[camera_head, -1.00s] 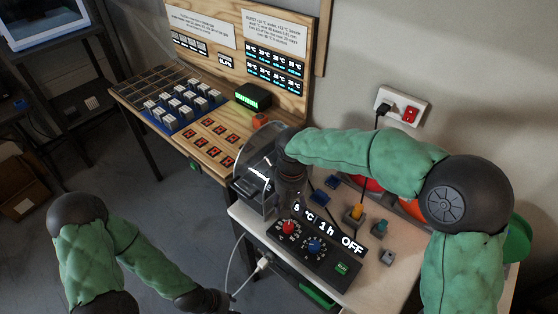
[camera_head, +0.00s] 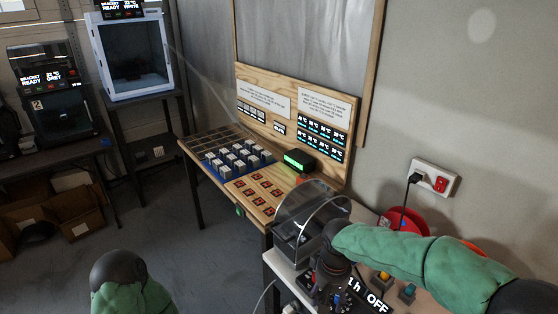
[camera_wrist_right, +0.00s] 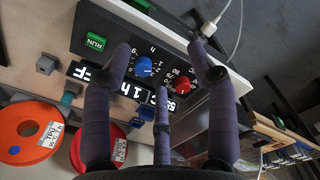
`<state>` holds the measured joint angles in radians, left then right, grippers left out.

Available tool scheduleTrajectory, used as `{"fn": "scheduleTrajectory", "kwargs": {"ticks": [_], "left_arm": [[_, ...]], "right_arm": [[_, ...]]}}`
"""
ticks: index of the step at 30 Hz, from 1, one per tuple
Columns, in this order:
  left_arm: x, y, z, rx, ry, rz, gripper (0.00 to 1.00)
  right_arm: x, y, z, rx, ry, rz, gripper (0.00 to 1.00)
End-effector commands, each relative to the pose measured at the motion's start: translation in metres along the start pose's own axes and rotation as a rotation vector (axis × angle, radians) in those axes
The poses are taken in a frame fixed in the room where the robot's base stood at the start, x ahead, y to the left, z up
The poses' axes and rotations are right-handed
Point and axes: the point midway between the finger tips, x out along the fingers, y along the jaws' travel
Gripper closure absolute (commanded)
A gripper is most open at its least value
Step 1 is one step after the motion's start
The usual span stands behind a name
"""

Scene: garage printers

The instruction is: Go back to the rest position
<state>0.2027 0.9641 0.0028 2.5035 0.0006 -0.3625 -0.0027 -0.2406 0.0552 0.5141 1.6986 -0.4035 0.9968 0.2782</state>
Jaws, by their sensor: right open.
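My right gripper (camera_head: 328,280) hangs over the control panel beside the clear-lidded box (camera_head: 300,232) on the white bench. In the right wrist view its dark fingers (camera_wrist_right: 161,62) are spread with nothing between them. The panel (camera_wrist_right: 112,25) shows there behind the fingers, with a blue knob (camera_wrist_right: 144,67), a red knob (camera_wrist_right: 183,86) and a green RUN button (camera_wrist_right: 96,41). Its display reads partly "1 h" and "OFF" in the head view. Of my left arm only a dark joint and green sleeve show at the bottom left; its gripper is out of frame.
A wooden table (camera_head: 180,146) holds a blue tray with several grey-white blocks. An orange spool (camera_wrist_right: 27,133) and a red spool (camera_wrist_right: 76,150) lie near the panel. Printers stand at the back left, one in a white frame (camera_head: 93,40). Floor (camera_head: 190,240) left of the tables is clear.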

Motion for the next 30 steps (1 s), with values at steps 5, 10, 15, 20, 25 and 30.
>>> {"fn": "scheduleTrajectory", "kwargs": {"ticks": [5,10,15,20,25,30], "left_arm": [[0.0,0.0,-0.001,0.0,0.002,0.0,0.6],[0.0,0.0,-0.001,0.0,0.002,0.0,0.6],[0.0,0.0,0.0,0.0,0.001,0.0,0.6],[0.0,0.0,-0.001,0.0,0.001,0.0,0.6],[0.0,0.0,0.0,0.0,0.001,0.0,0.6],[0.0,0.0,0.0,0.0,0.001,0.0,0.6]], "right_arm": [[0.027,-0.006,0.002,0.0,-0.011,-0.037,0.42],[0.055,-0.013,0.004,0.005,-0.014,-0.08,0.42],[0.091,-0.021,0.009,0.02,-0.017,-0.134,0.42],[0.137,-0.032,0.021,0.051,-0.02,-0.202,0.42],[0.202,-0.046,0.05,0.13,-0.017,-0.29,0.42],[0.256,-0.056,0.089,0.237,-0.003,-0.346,0.42]]}}
